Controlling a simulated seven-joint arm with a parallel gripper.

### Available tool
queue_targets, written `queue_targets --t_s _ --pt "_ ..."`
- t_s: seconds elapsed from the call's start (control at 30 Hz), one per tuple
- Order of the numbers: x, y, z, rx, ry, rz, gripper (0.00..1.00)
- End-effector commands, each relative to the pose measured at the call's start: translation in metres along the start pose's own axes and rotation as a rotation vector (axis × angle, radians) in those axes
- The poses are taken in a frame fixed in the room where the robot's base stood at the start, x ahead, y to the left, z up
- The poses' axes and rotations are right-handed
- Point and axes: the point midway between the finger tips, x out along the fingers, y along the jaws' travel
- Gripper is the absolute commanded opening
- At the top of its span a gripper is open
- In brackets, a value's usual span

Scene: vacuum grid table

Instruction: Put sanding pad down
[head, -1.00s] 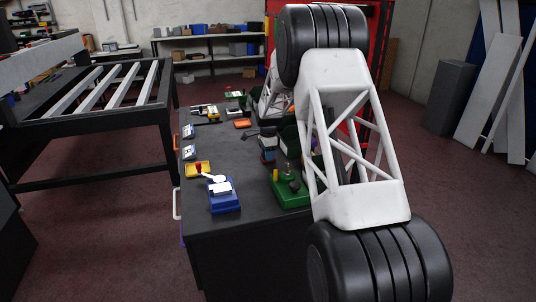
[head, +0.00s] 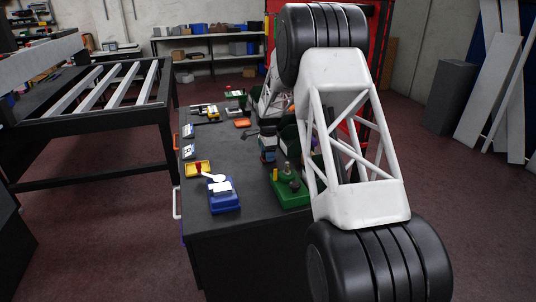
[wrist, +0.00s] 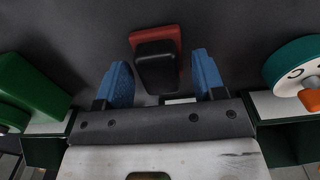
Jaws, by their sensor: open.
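The sanding pad (wrist: 155,40), a red base with a black grip block on it, shows in the wrist view over the dark tabletop. My gripper (wrist: 162,72) is open, with one blue finger on each side of the black block. A gap shows between the block and each finger, so the pad is not clamped. In the head view my gripper (head: 268,148) is small, low over the table behind my large white arm link. The pad cannot be made out clearly there.
In the wrist view a green block (wrist: 30,88) stands at left and a teal round object (wrist: 298,66) at right. In the head view a green holder (head: 289,195), a blue box (head: 224,202) and a yellow tray (head: 199,169) lie nearer. The table's (head: 215,145) left-middle is clear.

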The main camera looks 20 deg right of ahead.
Motion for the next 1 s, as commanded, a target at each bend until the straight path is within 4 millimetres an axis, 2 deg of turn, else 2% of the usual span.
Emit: queue_targets --t_s 0.27,0.7,1.0 --pt "-0.025 0.0 0.0 0.0 0.0 -0.003 0.63" --pt "-0.093 0.0 0.0 0.0 0.0 -0.002 0.63" --pt "-0.118 0.0 0.0 0.0 0.0 -0.001 0.63"
